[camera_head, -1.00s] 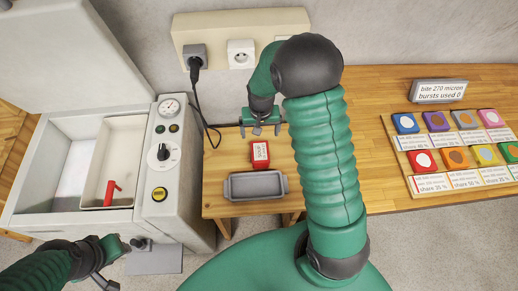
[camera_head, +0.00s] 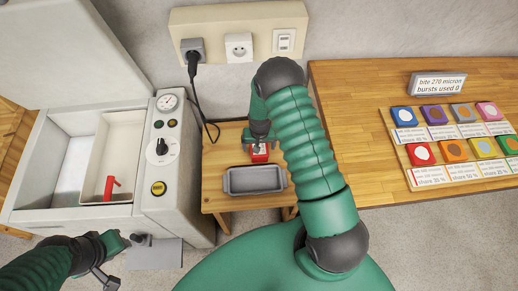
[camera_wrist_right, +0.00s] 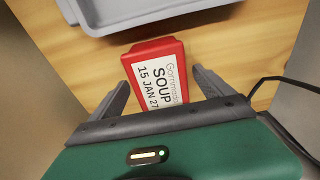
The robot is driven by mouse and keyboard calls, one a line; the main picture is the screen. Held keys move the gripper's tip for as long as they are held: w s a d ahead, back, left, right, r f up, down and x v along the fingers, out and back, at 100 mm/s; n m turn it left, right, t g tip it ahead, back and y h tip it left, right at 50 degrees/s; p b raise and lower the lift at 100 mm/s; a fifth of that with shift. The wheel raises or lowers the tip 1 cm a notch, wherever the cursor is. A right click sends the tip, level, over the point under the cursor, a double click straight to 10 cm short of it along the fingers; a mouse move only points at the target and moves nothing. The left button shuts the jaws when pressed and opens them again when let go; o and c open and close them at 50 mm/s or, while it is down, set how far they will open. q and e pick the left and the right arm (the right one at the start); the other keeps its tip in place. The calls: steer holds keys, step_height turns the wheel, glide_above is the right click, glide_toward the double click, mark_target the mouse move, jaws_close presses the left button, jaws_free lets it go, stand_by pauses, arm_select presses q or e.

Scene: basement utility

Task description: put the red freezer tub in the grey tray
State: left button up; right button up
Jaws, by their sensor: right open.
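The red freezer tub (camera_head: 259,155) stands on the small wooden table, just behind the grey tray (camera_head: 255,190). In the right wrist view the tub (camera_wrist_right: 151,60) has a white label reading "SOUP", and the edge of the tray (camera_wrist_right: 145,18) is beyond it. My right gripper (camera_head: 258,143) is over the tub. Its open fingers (camera_wrist_right: 165,88) lie on either side of the tub, with gaps visible in the wrist view. The grey tray is empty. My left gripper (camera_head: 122,243) is by the front of the freezer, near a dark handle; its fingers are unclear.
The open white freezer (camera_head: 70,165) at left holds a white bin with a red-handled item (camera_head: 111,188). A control panel with dials (camera_head: 163,148) stands beside it. A black cord (camera_head: 198,100) hangs behind the small table. A larger table (camera_head: 370,110) at right carries colored sample tiles.

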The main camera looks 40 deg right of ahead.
steer(key=shift+s+a+r, duration=0.1)
steer(key=shift+r, duration=0.05)
steer(key=c, duration=1.8)
jaws_close()
